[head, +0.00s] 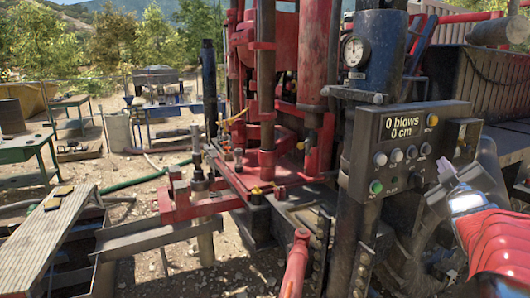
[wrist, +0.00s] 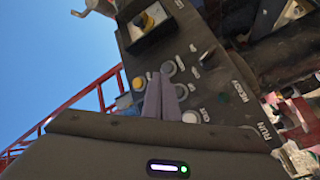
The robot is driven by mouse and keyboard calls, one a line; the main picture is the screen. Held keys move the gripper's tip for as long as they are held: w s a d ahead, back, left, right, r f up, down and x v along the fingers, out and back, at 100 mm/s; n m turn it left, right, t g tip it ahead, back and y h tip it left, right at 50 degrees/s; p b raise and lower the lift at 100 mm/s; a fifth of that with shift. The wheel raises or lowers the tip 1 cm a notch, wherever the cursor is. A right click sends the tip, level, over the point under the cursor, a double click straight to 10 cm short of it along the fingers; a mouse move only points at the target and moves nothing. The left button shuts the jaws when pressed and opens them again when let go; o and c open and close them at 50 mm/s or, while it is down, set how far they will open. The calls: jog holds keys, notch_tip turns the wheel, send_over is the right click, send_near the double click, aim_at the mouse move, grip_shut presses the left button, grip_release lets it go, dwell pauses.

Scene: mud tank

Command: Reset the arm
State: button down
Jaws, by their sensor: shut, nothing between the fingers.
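My gripper (head: 443,164) is at the right side of the head view, beside the lower right part of the control panel (head: 398,122). Its two grey fingers (wrist: 160,92) are together and empty in the wrist view. The fingertips overlap a pale round button in the wrist view; I cannot tell whether they touch it. The panel's display (head: 404,128) reads "0 blows 0 cm". Below it is a row of pale buttons (head: 396,155) and a green button (head: 376,187).
A red and black drilling rig (head: 262,100) with a blue cylinder and gauge (head: 354,51) stands left of the panel. A dark post (head: 352,230) supports the panel. A plank bench (head: 45,245) and tables (head: 30,150) stand far left.

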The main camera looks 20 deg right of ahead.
jog(key=w+a+f+m+g+y, duration=0.15)
jog(key=a+f, duration=0.25)
jog(key=a, duration=0.4)
jog(key=a+f+g+y, duration=0.1)
jog(key=a+f+y, duration=0.15)
jog(key=a, duration=0.65)
jog(key=w+a+f+m+g+y, duration=0.1)
jog(key=a+f+y, duration=0.1)
jog(key=a+f, duration=0.45)
jog(key=s+a+f+g+y, duration=0.1)
jog(key=s+a+f+y, duration=0.1)
jog(key=a, duration=0.6)
jog(key=s+a+f+g+y, duration=0.2)
jog(key=s+a+f, duration=0.2)
jog(key=s+a, duration=0.3)
jog(key=s+a+f+g+y, duration=0.2)
jog(key=s+a+f, duration=0.2)
jog(key=a, duration=0.6)
jog(key=shift+s+n, duration=0.35)
jog(key=shift+s, duration=0.15)
